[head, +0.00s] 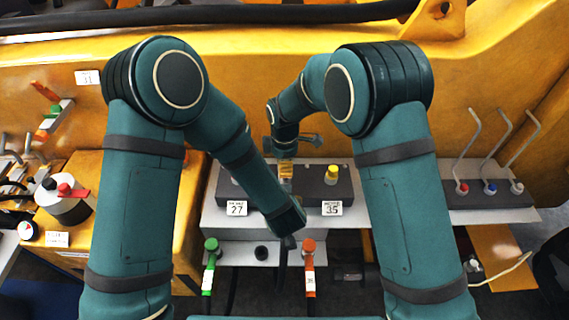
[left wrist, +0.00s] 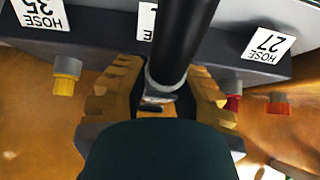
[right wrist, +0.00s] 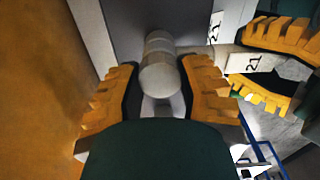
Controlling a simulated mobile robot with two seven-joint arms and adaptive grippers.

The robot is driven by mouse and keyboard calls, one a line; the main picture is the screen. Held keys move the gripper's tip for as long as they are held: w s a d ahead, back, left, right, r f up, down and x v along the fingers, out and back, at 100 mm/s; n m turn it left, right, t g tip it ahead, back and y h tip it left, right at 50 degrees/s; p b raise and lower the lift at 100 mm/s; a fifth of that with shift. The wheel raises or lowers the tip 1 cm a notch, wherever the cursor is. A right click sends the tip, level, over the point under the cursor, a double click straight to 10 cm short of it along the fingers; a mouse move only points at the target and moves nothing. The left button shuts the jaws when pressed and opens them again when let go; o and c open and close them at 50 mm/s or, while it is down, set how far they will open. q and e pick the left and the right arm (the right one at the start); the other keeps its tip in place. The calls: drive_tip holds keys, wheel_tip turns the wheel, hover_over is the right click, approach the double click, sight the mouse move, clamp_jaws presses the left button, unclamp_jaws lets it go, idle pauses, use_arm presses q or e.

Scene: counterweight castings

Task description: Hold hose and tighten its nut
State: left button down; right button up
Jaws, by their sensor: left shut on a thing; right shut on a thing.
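In the left wrist view, the yellow-padded fingers of my left gripper (left wrist: 163,85) are shut on a black hose (left wrist: 184,35), with a grey collar (left wrist: 163,78) between them. In the right wrist view, my right gripper (right wrist: 160,85) is shut on a silver cylindrical nut (right wrist: 158,62). My left gripper's yellow pads (right wrist: 283,38) show close by at upper right, beside a label reading 21 (right wrist: 252,64). In the head view, my right gripper's yellow fingers (head: 286,170) are at the block between labels 27 and 35; the left arm hides my left gripper and most of the hose.
Labels 27 (head: 236,208) and 35 (head: 332,208) flank the work spot. A yellow cap (head: 332,172) stands to its right. Bent levers (head: 490,150) stand at the right. A yellow machine wall (head: 260,80) rises behind.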

drive_tip(key=m, duration=1.6)
drive_tip(key=shift+m, duration=0.4)
drive_tip(key=m, duration=0.5)
clamp_jaws()
drive_tip(key=o, duration=1.2)
unclamp_jaws()
